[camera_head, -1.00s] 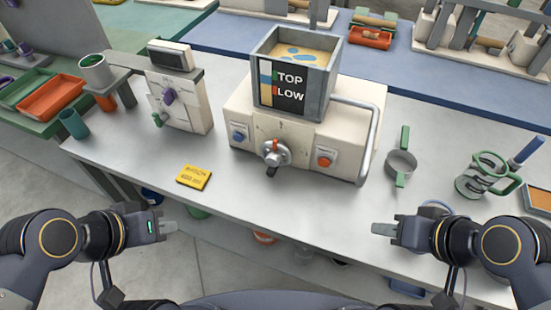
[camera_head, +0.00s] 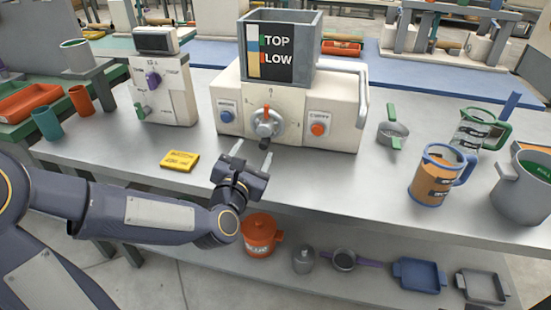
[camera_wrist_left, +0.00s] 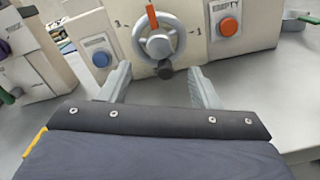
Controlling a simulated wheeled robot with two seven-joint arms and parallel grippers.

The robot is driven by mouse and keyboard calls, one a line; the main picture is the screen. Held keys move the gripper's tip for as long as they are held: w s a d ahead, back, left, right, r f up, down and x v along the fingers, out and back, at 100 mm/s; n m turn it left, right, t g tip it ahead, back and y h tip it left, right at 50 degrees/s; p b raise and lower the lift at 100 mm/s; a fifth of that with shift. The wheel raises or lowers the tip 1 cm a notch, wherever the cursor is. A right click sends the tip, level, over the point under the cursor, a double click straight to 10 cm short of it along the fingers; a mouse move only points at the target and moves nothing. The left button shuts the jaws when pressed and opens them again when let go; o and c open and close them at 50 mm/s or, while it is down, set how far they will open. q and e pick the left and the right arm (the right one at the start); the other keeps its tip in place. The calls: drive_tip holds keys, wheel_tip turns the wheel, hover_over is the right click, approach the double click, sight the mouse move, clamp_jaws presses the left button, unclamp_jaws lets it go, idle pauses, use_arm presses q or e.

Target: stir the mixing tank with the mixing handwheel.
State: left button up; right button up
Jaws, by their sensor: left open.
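The mixing handwheel (camera_head: 266,123) is a small grey wheel with an orange pointer on top and a dark knob below. It sits on the front of a cream machine body (camera_head: 343,111). The grey mixing tank (camera_head: 309,35), with a TOP/LOW gauge panel, stands on that body. My left gripper (camera_head: 252,156) is open and empty, just in front of and below the wheel, pointing at it. In the left wrist view the wheel (camera_wrist_left: 158,42) shows beyond and between the two fingers (camera_wrist_left: 160,85), apart from them. My right gripper is out of view.
A blue button (camera_head: 226,116) and an orange button (camera_head: 318,129) flank the wheel. A grey side rail (camera_head: 361,95) is at the machine's right. A yellow card (camera_head: 180,160) lies on the bench. A strainer (camera_head: 393,132), an orange-filled jug (camera_head: 435,179) and a grey pot (camera_head: 525,190) stand at right.

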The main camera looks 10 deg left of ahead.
sight(264, 131)
use_arm(q)
drive_tip(key=shift+w, duration=0.3)
drive_tip(key=w, duration=0.7)
drive_tip(key=shift+w+d, duration=0.15)
drive_tip(key=c, duration=1)
